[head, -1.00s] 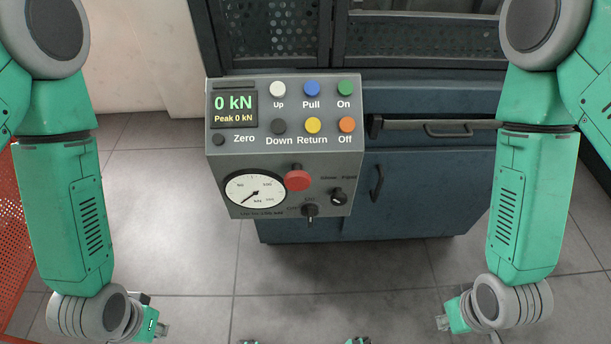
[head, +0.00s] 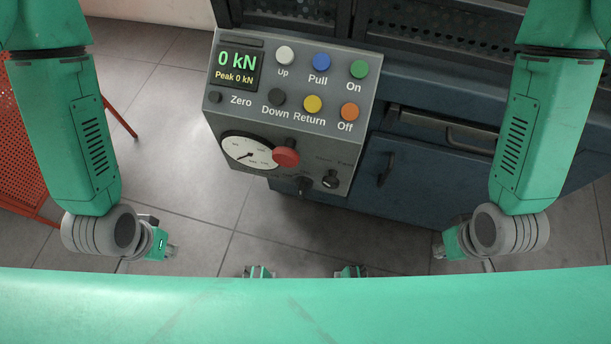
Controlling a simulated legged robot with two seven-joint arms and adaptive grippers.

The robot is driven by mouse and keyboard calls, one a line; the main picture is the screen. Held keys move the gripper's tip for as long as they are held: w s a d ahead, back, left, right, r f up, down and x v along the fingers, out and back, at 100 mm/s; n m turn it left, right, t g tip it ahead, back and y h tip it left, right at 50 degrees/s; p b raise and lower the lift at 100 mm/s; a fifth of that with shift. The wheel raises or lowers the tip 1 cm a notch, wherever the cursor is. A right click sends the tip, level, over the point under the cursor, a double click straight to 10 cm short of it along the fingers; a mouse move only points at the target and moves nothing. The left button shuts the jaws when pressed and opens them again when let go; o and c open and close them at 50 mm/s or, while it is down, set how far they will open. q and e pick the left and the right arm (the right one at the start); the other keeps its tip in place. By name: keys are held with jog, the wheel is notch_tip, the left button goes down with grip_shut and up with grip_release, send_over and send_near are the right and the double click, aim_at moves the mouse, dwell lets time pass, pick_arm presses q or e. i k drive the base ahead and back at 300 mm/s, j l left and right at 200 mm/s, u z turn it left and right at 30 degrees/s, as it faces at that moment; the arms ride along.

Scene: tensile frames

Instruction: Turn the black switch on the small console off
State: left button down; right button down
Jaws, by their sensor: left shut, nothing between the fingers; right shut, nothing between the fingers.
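The small grey console (head: 240,116) is tilted in the upper middle of the head view. The black switch (head: 305,186) sticks out at its lower edge, below the red knob. Its labels are too foreshortened to read, so its setting cannot be told. A second black knob (head: 330,180) is just right of it. My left gripper (head: 172,251) is shut and empty, low and left of the console. My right gripper (head: 437,251) is shut and empty, low and right of it. Both are well apart from the console.
The console also carries a display (head: 236,66) reading 0 kN, coloured buttons, a gauge (head: 248,151) and a red knob (head: 285,157). A blue cabinet (head: 425,200) stands behind at right. A red perforated panel (head: 30,150) is at far left. The floor between my grippers is clear.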

aim_at(303, 182)
jog(key=k+l+u, duration=0.2)
jog(key=l+u, duration=0.15)
jog(key=k+l+u, duration=0.35)
jog(key=i+l, duration=0.05)
